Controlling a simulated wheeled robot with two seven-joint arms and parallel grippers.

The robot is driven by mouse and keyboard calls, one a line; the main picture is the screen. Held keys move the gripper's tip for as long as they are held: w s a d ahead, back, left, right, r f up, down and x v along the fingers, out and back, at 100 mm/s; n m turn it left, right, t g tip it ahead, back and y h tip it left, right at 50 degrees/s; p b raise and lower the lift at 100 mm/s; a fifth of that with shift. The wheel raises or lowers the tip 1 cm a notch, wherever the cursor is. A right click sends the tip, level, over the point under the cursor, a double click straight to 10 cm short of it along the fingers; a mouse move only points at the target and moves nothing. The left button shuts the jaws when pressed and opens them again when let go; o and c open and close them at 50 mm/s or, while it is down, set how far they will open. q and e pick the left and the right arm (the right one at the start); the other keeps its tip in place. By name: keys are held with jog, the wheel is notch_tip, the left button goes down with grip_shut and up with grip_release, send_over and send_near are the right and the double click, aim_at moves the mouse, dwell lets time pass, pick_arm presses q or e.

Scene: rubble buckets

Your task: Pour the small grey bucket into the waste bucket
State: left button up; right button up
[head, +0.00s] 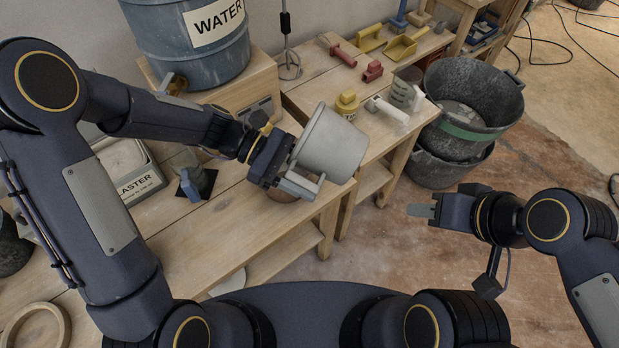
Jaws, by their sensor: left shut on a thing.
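The small grey bucket (331,146) is held up over the wooden bench by my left gripper (293,184), which is shut on it at its lower left side. The bucket is tilted, and its inside is hidden from this view. A large dark bucket (462,135) with a green band stands on the floor at the right, stacked in another dark bucket (433,169); I take it as the waste bucket. It is apart from the grey bucket, further right. My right gripper (421,211) is in front of the dark buckets, over the floor; its fingers look close together and nothing shows between them.
A blue water barrel (193,45) stands on a wooden box at the back. Red and yellow tools (400,47) and a yellow-topped container (347,103) lie or stand on the bench behind the grey bucket. A wooden ring (36,328) lies front left. Cables cross the floor at back right.

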pick_arm(q)
jog(key=shift+w+a+f+g+h+b, duration=0.25)
jog(key=shift+a+f+h+b, duration=0.2)
jog(key=shift+h+b, duration=0.75)
jog(key=shift+w+a+f+g+h+b, duration=0.1)
jog(key=shift+w+a+g+h+b, duration=0.15)
jog(key=shift+a+g+h+b, duration=0.4)
jog(key=shift+w+a+g+h+b, duration=0.2)
jog(key=shift+a+h+b, duration=0.25)
jog(key=shift+h+b, duration=0.45)
jog(key=shift+a, duration=0.1)
